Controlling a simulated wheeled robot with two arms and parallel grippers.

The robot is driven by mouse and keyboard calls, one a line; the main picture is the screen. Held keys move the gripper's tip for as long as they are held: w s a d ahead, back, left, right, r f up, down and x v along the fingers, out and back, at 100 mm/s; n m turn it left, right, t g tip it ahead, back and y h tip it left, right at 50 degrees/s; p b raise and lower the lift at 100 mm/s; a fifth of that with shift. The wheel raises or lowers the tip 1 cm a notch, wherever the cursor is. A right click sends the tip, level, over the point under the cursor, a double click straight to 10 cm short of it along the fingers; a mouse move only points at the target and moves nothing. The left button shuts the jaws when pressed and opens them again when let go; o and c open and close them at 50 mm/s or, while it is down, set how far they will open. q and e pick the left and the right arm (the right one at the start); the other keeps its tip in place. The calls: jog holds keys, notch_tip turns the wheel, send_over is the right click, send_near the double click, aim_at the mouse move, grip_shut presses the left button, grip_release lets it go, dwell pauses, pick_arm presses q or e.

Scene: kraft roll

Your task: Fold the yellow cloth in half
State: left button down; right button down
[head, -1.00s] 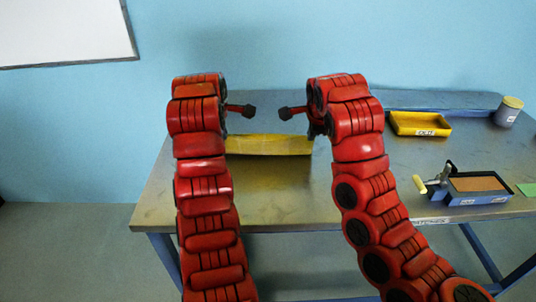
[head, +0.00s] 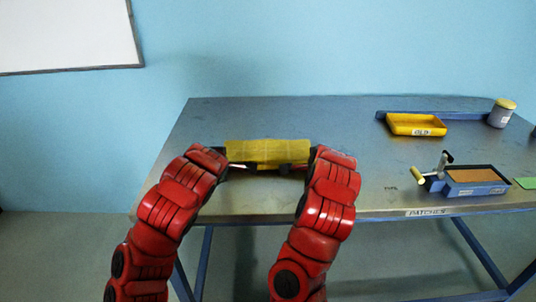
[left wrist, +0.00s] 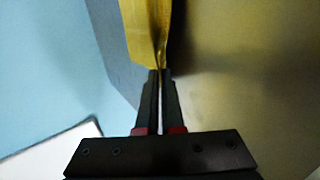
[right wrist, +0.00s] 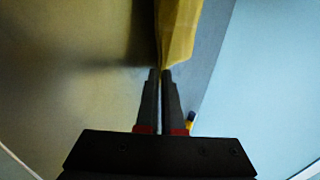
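The yellow cloth (head: 267,150) spans the gap between my two grippers near the left half of the bench in the head view. My left gripper (head: 238,165) is at the cloth's near left end. In the left wrist view its fingers (left wrist: 160,73) are closed together on the edge of the cloth (left wrist: 148,30). My right gripper (head: 289,168) is at the near right end. In the right wrist view its fingers (right wrist: 161,72) are closed on the edge of the cloth (right wrist: 178,32). I cannot tell whether the cloth's lower part touches the bench.
The metal bench (head: 340,125) is clear around the cloth. To the right stand a yellow tray (head: 417,125) marked OLD, a grey tin (head: 502,115) with a yellow lid, a blue tray (head: 476,188) with a brown pad, and a yellow-handled tool (head: 432,175) beside it.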

pick_arm(q)
jog(key=shift+s+f, duration=0.1)
jog(key=shift+f, duration=0.1)
pick_arm(e)
jog(key=shift+s+f, duration=0.1)
jog(key=shift+f, duration=0.05)
